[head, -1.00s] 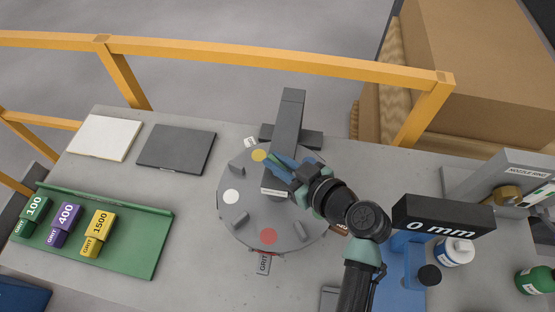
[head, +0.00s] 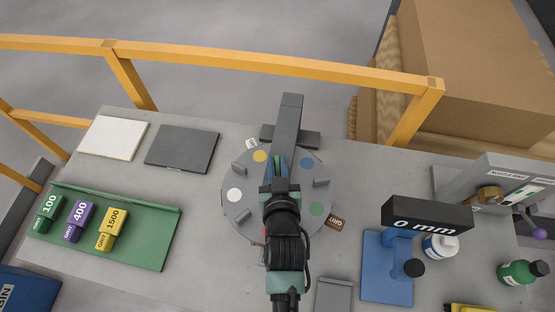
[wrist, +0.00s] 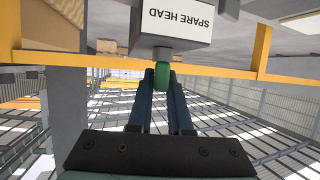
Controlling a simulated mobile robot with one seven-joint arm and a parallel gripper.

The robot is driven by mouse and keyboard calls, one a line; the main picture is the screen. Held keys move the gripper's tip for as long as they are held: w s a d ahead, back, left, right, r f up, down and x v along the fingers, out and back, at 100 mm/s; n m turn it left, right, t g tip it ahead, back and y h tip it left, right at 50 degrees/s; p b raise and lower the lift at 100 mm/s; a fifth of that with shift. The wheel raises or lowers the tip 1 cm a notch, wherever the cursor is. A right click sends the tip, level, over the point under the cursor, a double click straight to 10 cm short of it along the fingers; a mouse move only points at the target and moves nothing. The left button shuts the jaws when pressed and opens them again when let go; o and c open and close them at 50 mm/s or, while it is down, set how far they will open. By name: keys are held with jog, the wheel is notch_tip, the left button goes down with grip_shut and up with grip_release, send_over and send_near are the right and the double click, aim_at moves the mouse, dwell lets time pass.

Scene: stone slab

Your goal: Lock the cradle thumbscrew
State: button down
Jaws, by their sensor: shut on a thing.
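My gripper (head: 279,160) points toward the back of the slab, over the grey turntable and near the grey overhead arm. In the wrist view its two dark blue fingers (wrist: 161,95) are closed on a small rounded green piece (wrist: 161,78). That piece lies just under the block labelled "SPARE HEAD" (wrist: 170,25); whether they touch is unclear. A purple knob (head: 540,233) shows at the right edge, by the grey stand (head: 510,180) that holds a brown part (head: 487,195). I cannot tell which part is the cradle thumbscrew.
The grey turntable (head: 236,212) carries coloured dots and raised stops. A blue gauge stand (head: 386,287) reading "0 mm", a white bottle (head: 440,247) and a green bottle (head: 520,272) stand right. A green tray (head: 150,245) with grit blocks lies left. A yellow rail (head: 250,68) runs behind.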

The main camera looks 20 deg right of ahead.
jog(key=shift+f+m+g+h+b, duration=0.2)
jog(key=shift+m+g+h+b, duration=0.4)
jog(key=shift+m+h+b, duration=0.5)
jog(key=m+g+h+b, duration=0.2)
jog(key=m+h+b, duration=0.1)
jog(key=b, duration=0.3)
jog(key=shift+f, duration=0.1)
jog(key=m+g+h+b, duration=0.2)
jog(key=m+g, duration=0.1)
jog(key=shift+g+b, duration=0.3)
jog(key=m+g+h+b, duration=0.1)
jog(key=m+g+b, duration=0.1)
jog(key=m, duration=0.1)
jog(key=shift+g, duration=0.3)
jog(key=m+g+b, duration=0.5)
jog(key=g+b, duration=0.1)
jog(key=b, duration=0.1)
jog(key=shift+w+f, duration=0.1)
jog(key=m+g+b, duration=0.3)
jog(key=shift+y, duration=0.4)
jog(key=shift+m+g+y+b, duration=0.4)
jog(key=shift+m+g, duration=0.3)
jog(key=shift+g, duration=0.1)
jog(key=shift+s, duration=0.2)
